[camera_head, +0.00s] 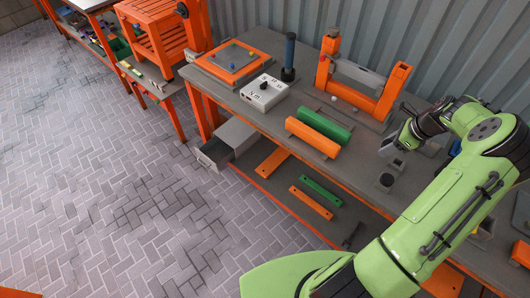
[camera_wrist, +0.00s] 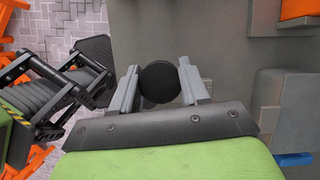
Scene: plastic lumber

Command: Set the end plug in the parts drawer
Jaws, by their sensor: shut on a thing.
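My gripper (camera_head: 396,158) is at the right part of the workbench, above its top. In the wrist view its two grey fingers (camera_wrist: 158,88) are closed on the sides of a black round piece, which looks like the end plug (camera_wrist: 158,82). The plug is hard to make out in the head view. The parts drawer (camera_head: 213,153) is a grey box under the bench's left end. It stands pulled out toward the floor side, far to the left of my gripper. Its inside shows only in part.
On the bench (camera_head: 375,165) are a white control box (camera_head: 264,92), a dark upright cylinder (camera_head: 289,58), orange and green bars (camera_head: 318,130), and an orange frame (camera_head: 361,75). A small dark round piece (camera_head: 386,181) is near my gripper. The paved floor (camera_head: 110,210) at left is clear.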

